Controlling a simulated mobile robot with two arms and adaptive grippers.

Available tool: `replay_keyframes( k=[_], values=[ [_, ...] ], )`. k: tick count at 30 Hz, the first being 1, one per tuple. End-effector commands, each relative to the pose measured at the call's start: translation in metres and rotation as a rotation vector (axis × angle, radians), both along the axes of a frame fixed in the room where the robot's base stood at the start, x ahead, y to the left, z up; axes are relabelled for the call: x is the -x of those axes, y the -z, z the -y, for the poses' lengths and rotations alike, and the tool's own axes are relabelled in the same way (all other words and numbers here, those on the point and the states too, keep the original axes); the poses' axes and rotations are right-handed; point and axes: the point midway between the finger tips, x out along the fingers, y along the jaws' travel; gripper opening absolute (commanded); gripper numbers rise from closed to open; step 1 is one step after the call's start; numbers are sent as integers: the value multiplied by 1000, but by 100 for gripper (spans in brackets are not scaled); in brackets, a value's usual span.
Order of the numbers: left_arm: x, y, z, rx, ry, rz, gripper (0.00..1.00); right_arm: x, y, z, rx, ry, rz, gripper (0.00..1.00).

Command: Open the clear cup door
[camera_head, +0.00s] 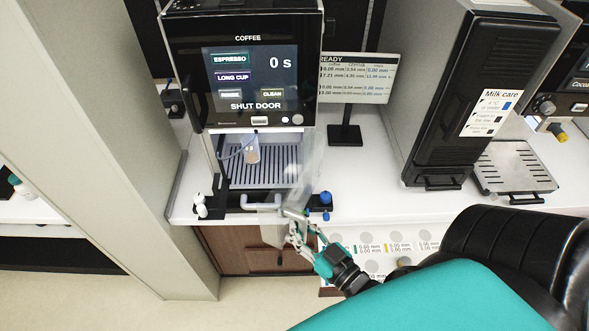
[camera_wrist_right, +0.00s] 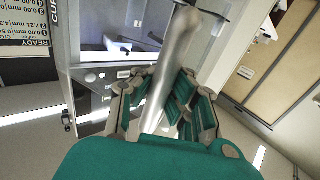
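The coffee machine (camera_head: 248,30) stands on the white counter, and its screen reads "SHUT DOOR". Its clear cup door (camera_head: 309,165) is a see-through panel at the right of the cup bay, swung outward and standing open. My right gripper (camera_head: 297,232) is at the door's lower front edge. In the right wrist view, a grey bar, seemingly the door's handle (camera_wrist_right: 168,65), runs between the fingers of my right gripper (camera_wrist_right: 160,95), which look closed against it. My left gripper is not in view.
A spout (camera_head: 252,152) hangs over the slatted drip tray (camera_head: 262,168) in the bay. White knobs (camera_head: 200,205) and blue knobs (camera_head: 326,205) stand at the counter edge. A small display (camera_head: 358,80) and the milk unit (camera_head: 470,100) stand to the right.

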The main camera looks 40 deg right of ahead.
Motion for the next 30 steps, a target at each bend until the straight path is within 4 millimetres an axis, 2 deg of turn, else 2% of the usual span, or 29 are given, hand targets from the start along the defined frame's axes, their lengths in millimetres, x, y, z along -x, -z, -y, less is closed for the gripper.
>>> replay_keyframes(
  k=[1,12,23,30],
  values=[
    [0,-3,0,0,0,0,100,8,7,3,0,-4,-24,0],
    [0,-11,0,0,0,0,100,29,7,36,-2,-3,-22,0],
    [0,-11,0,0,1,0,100,32,7,40,-3,-2,-19,0],
    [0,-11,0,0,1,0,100,31,5,41,-2,-1,-13,33]
  ],
)
